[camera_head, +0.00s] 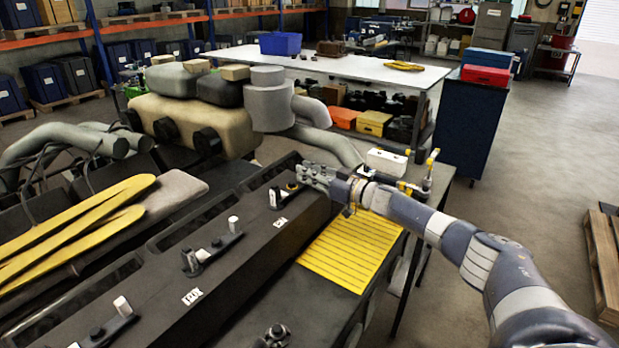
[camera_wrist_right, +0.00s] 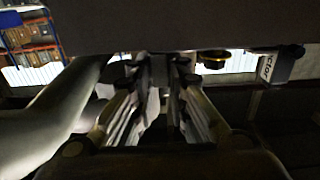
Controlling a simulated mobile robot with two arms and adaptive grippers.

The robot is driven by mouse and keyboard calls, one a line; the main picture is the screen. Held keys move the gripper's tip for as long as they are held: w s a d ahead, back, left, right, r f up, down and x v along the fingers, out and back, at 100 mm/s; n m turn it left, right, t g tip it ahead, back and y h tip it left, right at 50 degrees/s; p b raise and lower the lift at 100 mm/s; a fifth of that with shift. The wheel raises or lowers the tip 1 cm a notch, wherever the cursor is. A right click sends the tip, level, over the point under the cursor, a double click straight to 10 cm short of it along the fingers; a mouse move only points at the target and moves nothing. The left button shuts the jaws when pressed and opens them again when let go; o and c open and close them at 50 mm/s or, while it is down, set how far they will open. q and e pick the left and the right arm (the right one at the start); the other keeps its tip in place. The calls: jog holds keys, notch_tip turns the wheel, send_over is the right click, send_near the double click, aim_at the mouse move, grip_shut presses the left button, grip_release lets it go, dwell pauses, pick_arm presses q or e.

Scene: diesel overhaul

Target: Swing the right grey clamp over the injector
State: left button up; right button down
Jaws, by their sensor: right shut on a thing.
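My right gripper (camera_head: 306,177) reaches in from the right and is shut at the far right end of the long dark engine cover. It is shut on the right grey clamp (camera_head: 290,187), which its fingers mostly hide. A white-topped post (camera_head: 273,198), which looks like the injector, stands just left of the fingertips; I cannot tell whether the clamp lies over it. In the right wrist view the two fingers (camera_wrist_right: 160,100) run close together, and what is between them is too dark to make out. My left gripper is not in view.
Other clamp bars with white posts sit along the cover, one in the middle (camera_head: 213,250) and one near the front (camera_head: 122,310). A yellow slatted mat (camera_head: 350,250) lies right of the cover. A white box (camera_head: 387,161) stands beyond my wrist. Yellow strips (camera_head: 75,225) lie left.

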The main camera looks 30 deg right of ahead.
dwell(0.6)
jog(key=c, duration=1.6)
grip_release()
jog(key=shift+w, duration=0.1)
jog(key=shift+o, duration=0.2)
jog(key=v, duration=1.2)
